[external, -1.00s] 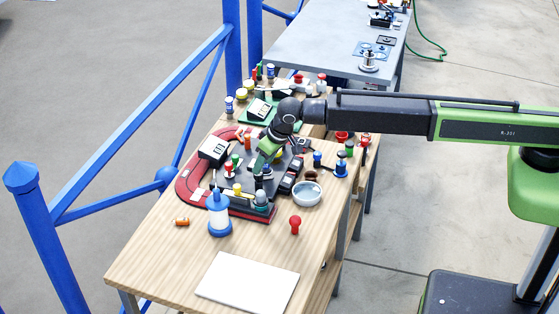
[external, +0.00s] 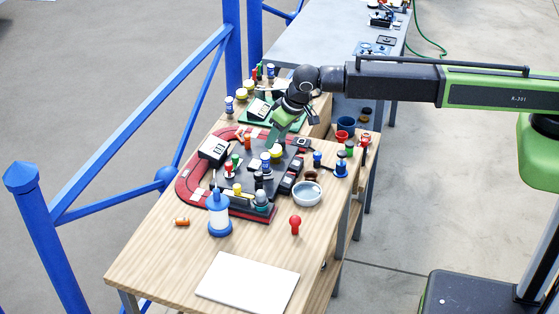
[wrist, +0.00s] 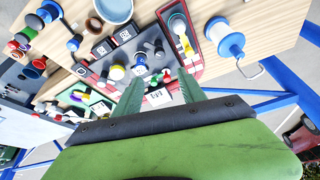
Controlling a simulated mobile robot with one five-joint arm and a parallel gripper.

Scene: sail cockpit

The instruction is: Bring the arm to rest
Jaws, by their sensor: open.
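My green gripper (external: 277,136) hangs from my arm over the far part of the dark board (external: 238,178) on the wooden table. In the wrist view my gripper (wrist: 160,85) shows two green fingers spread apart, with nothing held between them. Small pegs and knobs on the board show beyond the fingertips. The gripper appears to be above the board; the exact clearance cannot be told.
Blue railing (external: 130,115) runs along the left.

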